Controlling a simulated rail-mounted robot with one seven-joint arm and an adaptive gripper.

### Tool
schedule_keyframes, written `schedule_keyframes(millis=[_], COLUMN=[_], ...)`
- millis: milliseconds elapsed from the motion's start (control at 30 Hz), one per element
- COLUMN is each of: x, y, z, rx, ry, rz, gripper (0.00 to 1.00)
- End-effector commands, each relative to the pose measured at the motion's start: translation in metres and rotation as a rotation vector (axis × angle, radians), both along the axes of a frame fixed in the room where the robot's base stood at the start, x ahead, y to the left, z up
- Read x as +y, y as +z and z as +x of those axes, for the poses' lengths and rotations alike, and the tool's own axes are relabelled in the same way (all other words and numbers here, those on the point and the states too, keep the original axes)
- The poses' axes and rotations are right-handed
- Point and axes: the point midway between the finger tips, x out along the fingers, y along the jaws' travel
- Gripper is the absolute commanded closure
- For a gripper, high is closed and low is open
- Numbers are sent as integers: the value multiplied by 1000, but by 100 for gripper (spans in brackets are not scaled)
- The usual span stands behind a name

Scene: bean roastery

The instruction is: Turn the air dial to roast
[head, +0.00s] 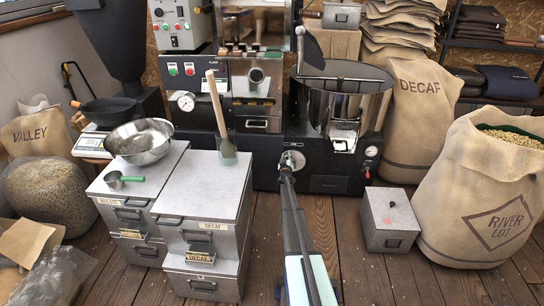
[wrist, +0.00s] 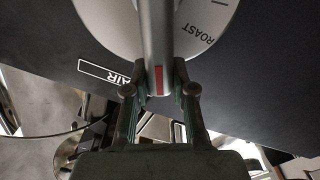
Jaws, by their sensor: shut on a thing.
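The air dial shows as a round pale plate (wrist: 105,22) on a black panel in the wrist view, with a grey bar handle (wrist: 157,25) across it. The handle has a red mark near its lower end. The word ROAST (wrist: 197,42) is printed on the plate to the right of the handle, apart from the red mark. An AIR label (wrist: 112,72) sits at lower left. My gripper (wrist: 160,88) is shut on the handle's lower end, one finger each side. In the head view the dial (head: 292,160) is on the roaster's low black front, with my arm reaching it.
A grey metal box (head: 389,220) stands on the floor right of my arm, with a River Lot sack (head: 475,200) beyond. Grey bins (head: 205,225) stand to the left, bearing a scoop (head: 120,179) and a steel bowl (head: 138,140). The steel cooling drum (head: 342,95) is above the dial.

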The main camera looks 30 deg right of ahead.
Motion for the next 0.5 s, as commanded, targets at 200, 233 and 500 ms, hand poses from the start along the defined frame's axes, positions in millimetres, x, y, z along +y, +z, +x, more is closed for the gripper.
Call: schedule_keyframes(millis=[200, 233, 500], x=[-13, -13, -13], y=[0, 0, 0], z=[-5, -5, -5], rx=[13, 15, 16], ry=[-12, -13, -12], rz=[-20, -20, -22], gripper=[100, 100, 100])
